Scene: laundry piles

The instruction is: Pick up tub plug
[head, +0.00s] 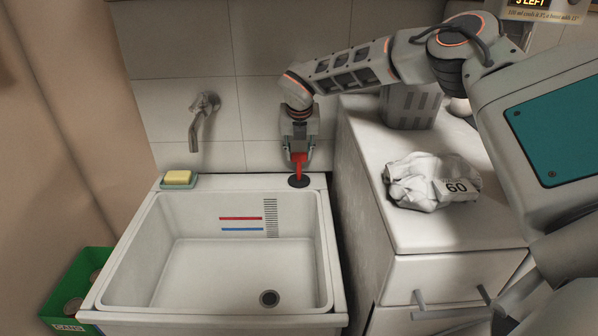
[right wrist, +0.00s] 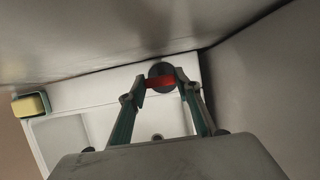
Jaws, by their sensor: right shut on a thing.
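The tub plug is a dark disc (head: 298,182) with a red upright handle, at the back right corner of the white sink's rim (head: 240,181). My right gripper (head: 299,158) comes down from above and is shut on the red handle. In the right wrist view the red handle (right wrist: 160,84) spans between the two fingertips, with the dark disc (right wrist: 161,70) just beyond. The disc is at or very close to the rim; I cannot tell whether it touches. My left gripper is not in view.
A yellow soap (head: 178,177) lies on a dish at the sink's back left, below a wall tap (head: 201,120). A cabinet (head: 440,235) with a white crumpled bag (head: 425,183) and a grey basket (head: 408,107) stands right. A green crate (head: 65,290) stands left. The basin is empty.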

